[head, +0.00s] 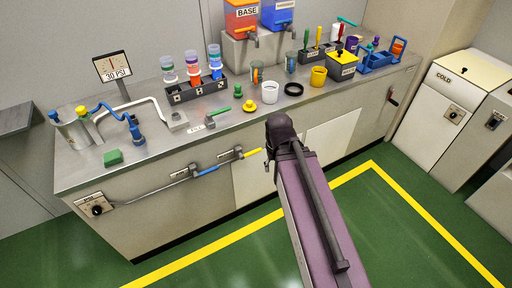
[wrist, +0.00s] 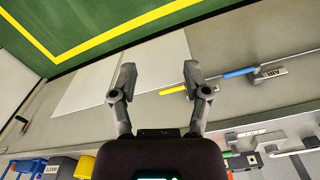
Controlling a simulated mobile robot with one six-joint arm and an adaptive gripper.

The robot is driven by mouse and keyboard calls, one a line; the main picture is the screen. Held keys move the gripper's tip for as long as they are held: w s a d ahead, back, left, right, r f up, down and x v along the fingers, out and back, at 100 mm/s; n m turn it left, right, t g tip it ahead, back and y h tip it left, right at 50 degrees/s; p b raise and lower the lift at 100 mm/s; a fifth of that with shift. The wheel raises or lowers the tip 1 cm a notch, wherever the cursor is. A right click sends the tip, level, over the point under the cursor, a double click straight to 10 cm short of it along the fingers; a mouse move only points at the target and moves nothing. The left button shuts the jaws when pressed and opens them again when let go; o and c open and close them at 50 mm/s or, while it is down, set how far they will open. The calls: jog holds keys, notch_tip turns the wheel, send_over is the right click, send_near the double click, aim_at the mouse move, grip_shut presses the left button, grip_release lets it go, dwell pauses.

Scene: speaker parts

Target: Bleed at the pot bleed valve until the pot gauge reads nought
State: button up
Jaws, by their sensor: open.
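The gauge (head: 112,67) stands on a post at the back left of the bench and shows 30 PSI. A metal pot (head: 70,133) with blue and yellow fittings sits below it. On the bench front are two valve levers, a yellow one (head: 251,153) and a blue one (head: 207,170). In the wrist view the blue lever (wrist: 238,72) has an AIR label; I cannot read the yellow lever's label. My gripper (wrist: 160,75) is open and empty, by the yellow lever (wrist: 172,89), whose tip shows between the fingers. Contact is unclear.
A pipe runs along the bench front to a dial (head: 96,209) at lower left. The bench top holds a green block (head: 113,157), a bottle rack (head: 196,91), cups and a tool rack. A cabinet marked COLD (head: 455,92) stands right. The green floor in front is clear.

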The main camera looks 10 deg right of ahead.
jog(key=shift+w+a, duration=0.2)
jog(key=shift+w, duration=0.2)
jog(key=shift+a, duration=0.1)
jog(key=w+f+m+t+y+b, duration=0.15)
jog(key=w+f+y+b, duration=0.25)
jog(key=w+f+b, duration=0.5)
jog(key=w+f+m+y+b, duration=0.2)
jog(key=w+f+y+b, duration=0.2)
jog(key=f+b, duration=0.65)
jog(key=w+d+f+m+t+y+b, duration=0.3)
jog(key=w+d+b, duration=0.7)
jog(key=b, duration=1)
jog(key=d+f+t+y, duration=0.1)
jog(key=t+y, duration=0.1)
jog(key=y, duration=0.1)
jog(key=shift+y, duration=0.4)
